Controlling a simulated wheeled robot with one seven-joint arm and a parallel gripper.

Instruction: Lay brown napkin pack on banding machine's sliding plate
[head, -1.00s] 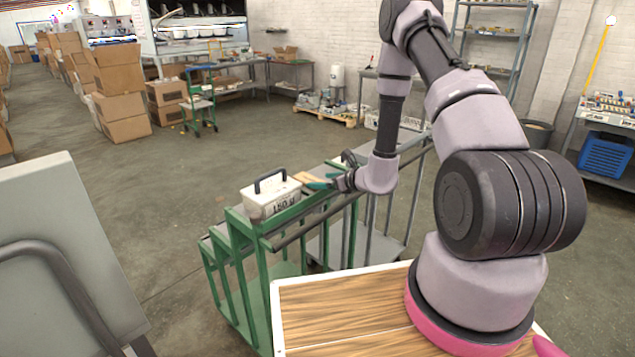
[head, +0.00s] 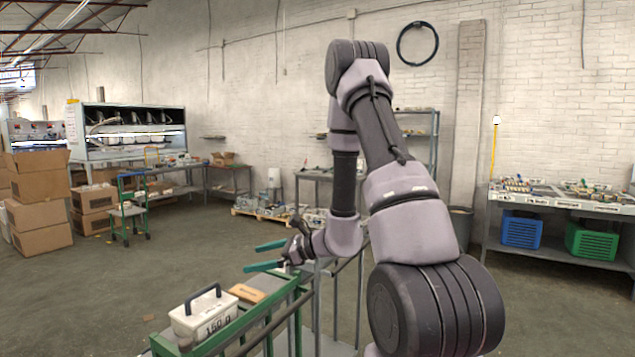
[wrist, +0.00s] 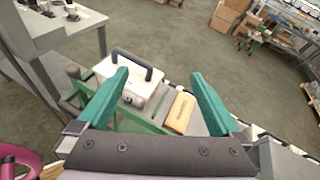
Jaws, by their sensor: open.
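The brown napkin pack (head: 246,293) lies flat on the machine beside a white box with a dark handle (head: 204,314). In the wrist view the pack (wrist: 180,113) rests on a grey plate-like surface (wrist: 194,125), which I take to be the sliding plate. The green-framed banding machine (head: 285,293) stands low in the head view, its lower part cut off. My gripper (head: 252,258), with teal fingers, is open and empty above the pack and apart from it. In the wrist view the pack shows between the open fingers (wrist: 160,73), nearer the right one.
Dark rails (head: 262,335) run along the machine's near side. A grey table (wrist: 75,22) is at upper left in the wrist view. Cardboard boxes (head: 38,215) stand at the left. A workbench with blue and green crates (head: 590,241) is at the right. The floor between is open.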

